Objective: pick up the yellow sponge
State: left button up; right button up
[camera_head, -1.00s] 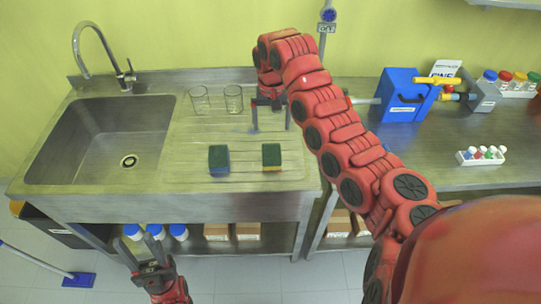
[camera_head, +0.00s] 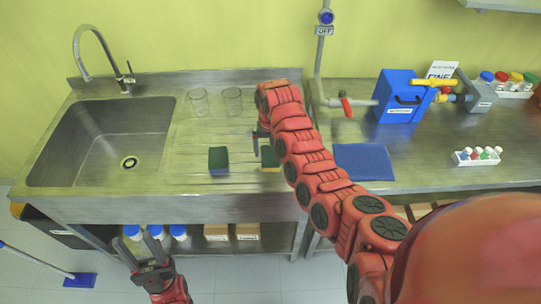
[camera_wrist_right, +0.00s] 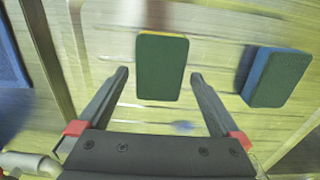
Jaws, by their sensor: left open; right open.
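The yellow sponge (camera_head: 270,158) has a dark green top and a yellow lower layer, and lies on the ribbed drainboard right of a second sponge. In the right wrist view the yellow sponge (camera_wrist_right: 161,66) shows its green face and a thin yellow edge. My right gripper (camera_head: 262,143) is open above the drainboard, close to the yellow sponge and partly covering it. In the wrist view its fingertips (camera_wrist_right: 159,75) flank the sponge with gaps on both sides. My left gripper (camera_head: 143,248) is open and empty, low in front of the counter.
A green-topped blue sponge (camera_head: 218,160) lies to the left, also seen in the wrist view (camera_wrist_right: 275,77). Two glass beakers (camera_head: 199,101) (camera_head: 232,101) stand behind. The sink (camera_head: 100,140) is further left. A blue mat (camera_head: 363,162) and blue device (camera_head: 398,97) are on the right counter.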

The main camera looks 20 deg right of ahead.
aim_at(270, 155)
jog(key=shift+f, duration=0.95)
jog(key=c, duration=1.3)
jog(key=shift+w+r, duration=0.1)
jog(key=shift+r, duration=0.45)
notch_tip(270, 155, up, 4)
jog(key=b, duration=0.2)
jog(key=shift+b, duration=0.3)
jog(key=shift+r+p, duration=0.65)
jog(key=shift+r, duration=1.85)
